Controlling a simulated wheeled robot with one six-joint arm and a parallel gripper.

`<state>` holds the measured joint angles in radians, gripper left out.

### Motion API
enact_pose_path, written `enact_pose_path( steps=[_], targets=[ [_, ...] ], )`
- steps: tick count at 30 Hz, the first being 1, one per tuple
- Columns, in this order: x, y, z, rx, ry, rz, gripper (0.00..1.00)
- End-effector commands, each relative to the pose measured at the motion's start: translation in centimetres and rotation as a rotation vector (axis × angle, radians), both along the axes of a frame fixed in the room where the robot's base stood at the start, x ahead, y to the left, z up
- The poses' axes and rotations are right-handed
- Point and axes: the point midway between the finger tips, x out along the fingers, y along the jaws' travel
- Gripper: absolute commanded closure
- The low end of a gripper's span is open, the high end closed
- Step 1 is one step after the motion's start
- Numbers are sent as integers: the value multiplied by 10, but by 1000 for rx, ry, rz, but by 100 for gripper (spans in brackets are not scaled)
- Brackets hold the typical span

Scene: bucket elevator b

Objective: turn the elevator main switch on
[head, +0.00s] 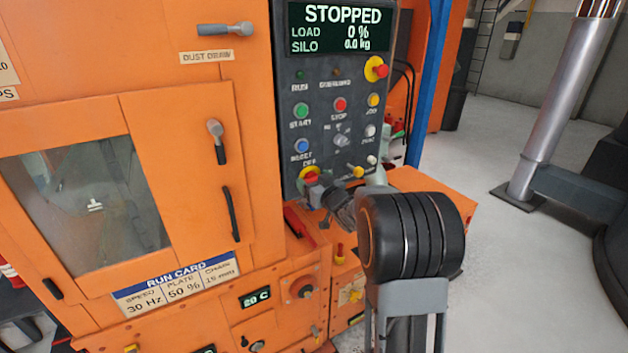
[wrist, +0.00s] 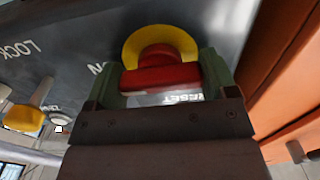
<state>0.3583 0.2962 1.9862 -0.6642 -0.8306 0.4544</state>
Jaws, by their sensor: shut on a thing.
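The main switch (head: 310,173), a red handle on a round yellow plate, is low on the dark control panel (head: 327,70). An "OFF" label shows just above it. My gripper (head: 316,185) is at the switch and covers part of it in the head view. In the wrist view the red handle (wrist: 160,77) lies crosswise between the two green fingers of my gripper (wrist: 163,82), which are shut on it. The yellow plate (wrist: 160,42) shows behind it. The handle's exact pointing is hard to tell. The display (head: 342,27) reads "STOPPED", load 0 %.
A red button on yellow (head: 376,69) is at the panel's upper right. Green (head: 301,110), red (head: 340,104) and blue (head: 301,146) buttons sit above the switch. A yellow-tipped lever (head: 355,171) is close to its right. Grey floor (head: 500,150) is open at right.

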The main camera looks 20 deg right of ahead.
Motion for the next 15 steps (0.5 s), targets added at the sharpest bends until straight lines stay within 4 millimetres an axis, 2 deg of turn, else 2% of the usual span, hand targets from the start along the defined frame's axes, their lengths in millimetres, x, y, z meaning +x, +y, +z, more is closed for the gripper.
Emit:
enact_pose_path(
  steps=[15],
  targets=[
    [0, 0, 1, 49, 5, 0, 45]
  ],
)
